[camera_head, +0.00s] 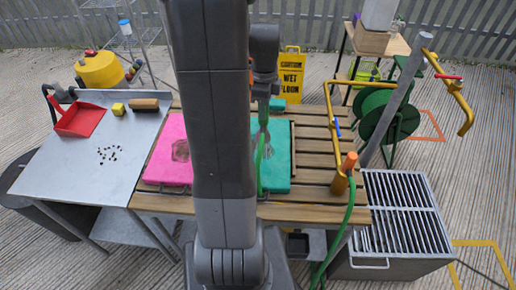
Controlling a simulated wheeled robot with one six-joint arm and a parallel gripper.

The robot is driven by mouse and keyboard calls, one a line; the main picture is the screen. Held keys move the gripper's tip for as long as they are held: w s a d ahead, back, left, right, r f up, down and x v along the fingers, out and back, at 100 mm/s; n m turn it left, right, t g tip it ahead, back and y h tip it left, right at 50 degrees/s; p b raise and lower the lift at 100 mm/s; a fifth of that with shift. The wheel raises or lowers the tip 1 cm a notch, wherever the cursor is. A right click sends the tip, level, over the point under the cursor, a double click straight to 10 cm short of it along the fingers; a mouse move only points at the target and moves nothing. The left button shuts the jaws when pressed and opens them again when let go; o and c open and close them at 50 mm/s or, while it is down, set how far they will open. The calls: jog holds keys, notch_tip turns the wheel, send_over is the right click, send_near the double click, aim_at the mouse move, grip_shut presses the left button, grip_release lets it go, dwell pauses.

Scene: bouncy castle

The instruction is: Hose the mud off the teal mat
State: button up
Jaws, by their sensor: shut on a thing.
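The teal mat (280,172) lies on the slatted wooden table, just right of my arm. A greyish mud patch (270,143) shows on its upper middle, and my arm hides the mat's left part. My gripper (263,95) is above the far part of the mat, pointing down, shut on what appears to be the hose nozzle (263,114). A green hose (260,165) hangs below it across the mat. Green hose (341,233) also runs from the orange-topped yellow tap post at the table's right end. Whether water flows is unclear.
A pink mat (165,155) with a dark patch lies left of my arm. A metal table (60,170) holds a red dustpan (80,118) and brush. Yellow pipework (385,86), a green hose reel (385,115) and a grated box (405,215) stand right.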

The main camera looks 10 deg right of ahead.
jog(key=shift+w+d+p, duration=0.35)
jog(key=shift+w+d, duration=0.75)
jog(key=shift+d, duration=0.15)
dwell(0.4)
jog(key=w+a, duration=0.4)
jog(key=shift+w+p, duration=0.2)
jog(key=shift+p, duration=0.2)
dwell(0.4)
dwell(0.9)
jog(key=shift+s+a+b, duration=0.5)
jog(key=shift+s+a, duration=1.3)
jog(key=shift+s, duration=0.3)
